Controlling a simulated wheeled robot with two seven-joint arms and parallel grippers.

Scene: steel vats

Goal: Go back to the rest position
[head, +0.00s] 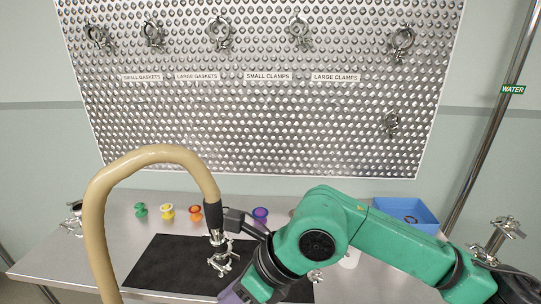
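My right arm is green and comes in from the right, its elbow in front of the table. My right gripper (238,219), dark and partly hidden behind my forearm, is right beside the black end of a tan hose (150,156). I cannot tell whether its fingers grip the hose or only stand next to it. The hose arches up from the lower left and ends pointing down, with a metal fitting and a steel clamp (221,258) below it, over a black mat (165,262). My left gripper is not in view.
A steel table (100,245) bears a green (141,210), a yellow (167,212), a red-orange (195,212) and a purple spool-like piece (260,214). A blue bin (408,208) stands at the back right. A perforated-looking metal panel (260,125) with hanging clamps is behind. A pipe (490,135) rises at right.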

